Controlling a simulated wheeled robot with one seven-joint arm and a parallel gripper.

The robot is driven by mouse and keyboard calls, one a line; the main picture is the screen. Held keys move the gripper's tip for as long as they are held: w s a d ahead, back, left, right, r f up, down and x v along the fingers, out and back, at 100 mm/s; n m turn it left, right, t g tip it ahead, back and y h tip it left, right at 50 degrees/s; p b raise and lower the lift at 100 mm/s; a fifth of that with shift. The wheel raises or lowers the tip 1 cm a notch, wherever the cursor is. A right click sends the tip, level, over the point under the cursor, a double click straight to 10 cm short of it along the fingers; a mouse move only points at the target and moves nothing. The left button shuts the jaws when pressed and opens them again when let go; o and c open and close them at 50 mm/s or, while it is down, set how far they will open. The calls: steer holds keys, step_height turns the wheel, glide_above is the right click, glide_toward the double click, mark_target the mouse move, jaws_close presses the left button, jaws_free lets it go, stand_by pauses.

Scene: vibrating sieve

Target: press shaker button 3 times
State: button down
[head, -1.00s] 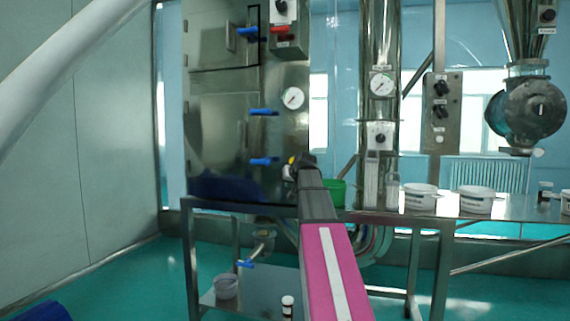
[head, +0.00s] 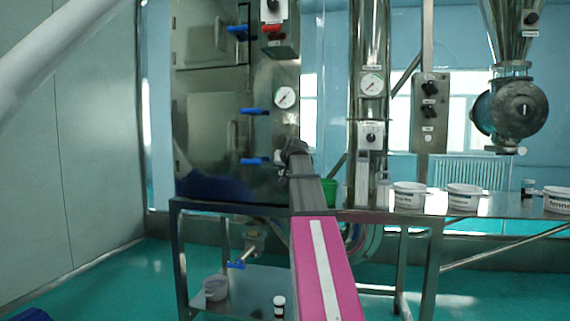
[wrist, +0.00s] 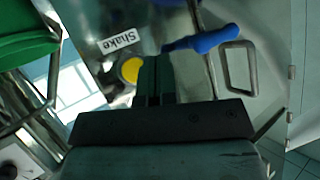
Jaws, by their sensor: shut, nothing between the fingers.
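The yellow shaker button (wrist: 130,70) shows in the wrist view on the steel cabinet front, beside a white label (wrist: 118,40) reading "Shake". My gripper (wrist: 155,68) is shut and empty. Its fingertips overlap the button's right edge in the wrist view; I cannot tell whether they touch it. In the head view my gripper (head: 293,150) is at the lower right part of the steel cabinet (head: 210,145), and the button is hidden behind it.
A blue door handle (wrist: 205,40) is close to my fingers in the wrist view. A green container (head: 328,190) stands just right of my gripper. White tubs (head: 409,196) stand on the steel table farther right. A pressure gauge (head: 285,97) is above my gripper.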

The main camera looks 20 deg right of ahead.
steer(key=w+d, duration=0.4)
steer(key=w, duration=0.2)
steer(key=shift+w+d, duration=0.2)
steer(key=shift+w, duration=0.05)
steer(key=shift+w+d, duration=0.1)
steer(key=shift+w, duration=0.05)
stand_by(1.8)
steer(key=shift+w+d, duration=0.15)
steer(key=shift+w, duration=0.05)
steer(key=shift+w+d, duration=0.45)
steer(key=shift+w, duration=0.25)
stand_by(1.4)
stand_by(0.3)
steer(key=shift+s+a, duration=0.7)
steer(key=shift+s, duration=0.35)
steer(key=shift+s+a, duration=0.7)
steer(key=shift+s, duration=0.35)
steer(key=shift+s+a, duration=0.7)
steer(key=shift+s, duration=0.3)
